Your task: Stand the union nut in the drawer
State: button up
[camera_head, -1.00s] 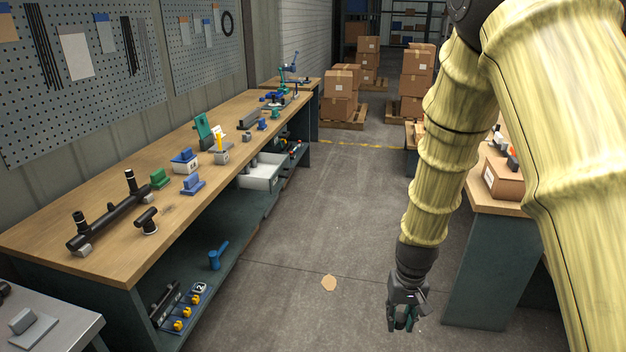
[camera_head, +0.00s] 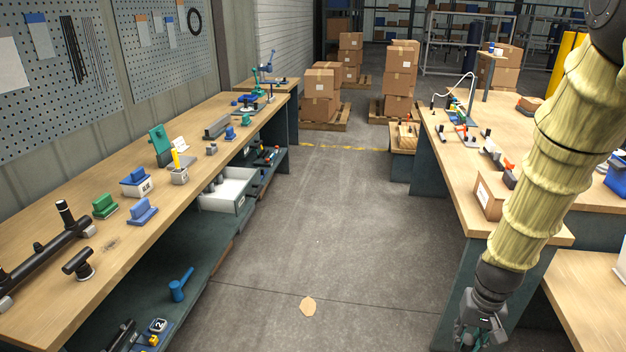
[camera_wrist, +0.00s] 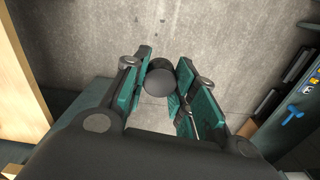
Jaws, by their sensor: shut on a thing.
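The drawer (camera_head: 244,204) is light grey and stands pulled out under the left workbench, with a few small dark things at its left end. My gripper (camera_head: 478,340) hangs low at the bottom right of the head view, well apart from the drawer. In the wrist view its green-padded fingers (camera_wrist: 166,95) are shut on a dark grey round piece, which I take to be the union nut (camera_wrist: 159,76). Only its rounded end shows, and the pads hide its sides. The drawer cannot be made out in the wrist view.
The left workbench (camera_head: 135,205) carries pipe parts, blue and green blocks and a yellow-topped box. A blue valve (camera_head: 180,284) stands on its lower shelf. The right bench (camera_head: 462,170) is close to my arm. The floor aisle (camera_head: 330,235) between them is clear, apart from a flat tan patch.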

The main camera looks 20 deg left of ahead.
aim_at(232, 194)
jog(key=z, duration=0.15)
jog(key=i, duration=1.45)
jog(key=u, duration=0.35)
jog(key=i, duration=1.15)
jog(key=u, duration=1.65)
jog(key=i, duration=0.8)
jog(key=u, duration=0.75)
